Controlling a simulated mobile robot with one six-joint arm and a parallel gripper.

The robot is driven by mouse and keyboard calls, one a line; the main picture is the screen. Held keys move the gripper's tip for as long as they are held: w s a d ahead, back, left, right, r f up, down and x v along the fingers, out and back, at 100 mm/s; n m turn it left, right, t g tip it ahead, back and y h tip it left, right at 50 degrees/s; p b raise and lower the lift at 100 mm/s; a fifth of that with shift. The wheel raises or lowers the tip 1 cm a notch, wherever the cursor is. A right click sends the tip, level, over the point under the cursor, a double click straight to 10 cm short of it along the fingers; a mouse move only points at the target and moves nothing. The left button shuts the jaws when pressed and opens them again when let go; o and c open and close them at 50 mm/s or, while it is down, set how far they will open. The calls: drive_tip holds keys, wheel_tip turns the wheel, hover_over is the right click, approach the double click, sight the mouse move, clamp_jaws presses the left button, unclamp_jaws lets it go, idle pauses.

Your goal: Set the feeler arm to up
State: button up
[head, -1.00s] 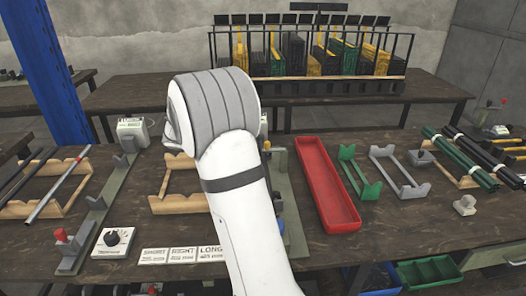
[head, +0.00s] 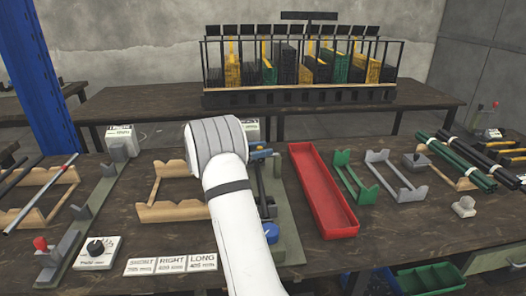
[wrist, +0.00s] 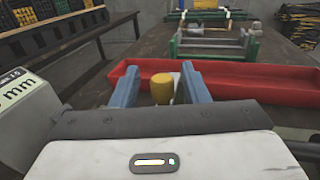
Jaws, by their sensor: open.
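My gripper (wrist: 160,69) has two blue fingers, spread apart, in the wrist view. A yellow knob (wrist: 162,88) shows between the fingers, with a gap visible on each side; I take it to be the end of the feeler arm. The arm's lever and its tilt are hidden, so I cannot tell its position. In the head view my arm covers most of the gripper and the middle of the green-grey fixture (head: 289,222). A blue knob (head: 271,232) shows at the fixture's near part.
A white readout box (wrist: 28,103) stands close on the left in the wrist view. A long red tray (head: 322,190) lies right of the fixture. Green (head: 349,176) and grey (head: 396,175) cradles stand beyond it.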

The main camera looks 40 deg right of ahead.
drive_tip(key=shift+s+d, duration=0.2)
drive_tip(key=shift+d, duration=0.4)
drive_tip(key=shift+r, duration=0.1)
clamp_jaws()
drive_tip(key=shift+a, duration=0.15)
